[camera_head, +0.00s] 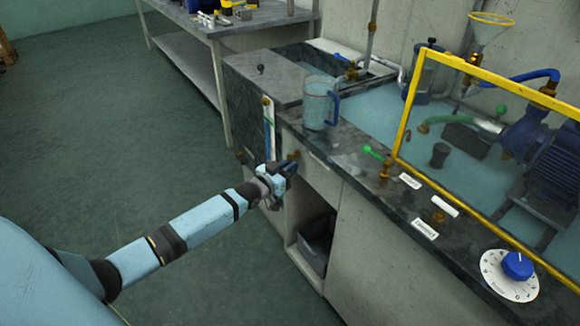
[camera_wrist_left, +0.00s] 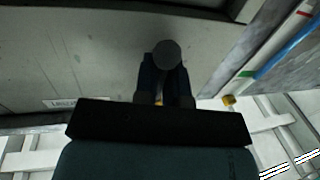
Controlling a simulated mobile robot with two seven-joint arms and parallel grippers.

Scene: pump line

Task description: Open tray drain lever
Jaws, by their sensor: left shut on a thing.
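My left gripper (camera_head: 284,171) reaches the front face of the bench, just below the counter edge. It is shut on the drain lever there. A brass fitting (camera_head: 294,156) shows right beside the gripper tips in the head view, while most of the lever is hidden by the gripper. In the left wrist view, the dark fingers (camera_wrist_left: 163,85) are together around the lever, whose round grey end (camera_wrist_left: 167,54) shows between the tips. How far the lever is turned I cannot tell. My right gripper is not in view.
A clear jug (camera_head: 318,104) with a blue handle stands on the counter above. A green-handled valve (camera_head: 375,153) and a yellow-framed guard (camera_head: 402,128) are to its right. A blue dial (camera_head: 517,265) sits at lower right. Below is an open shelf with a dark bin (camera_head: 318,243). The floor at left is clear.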

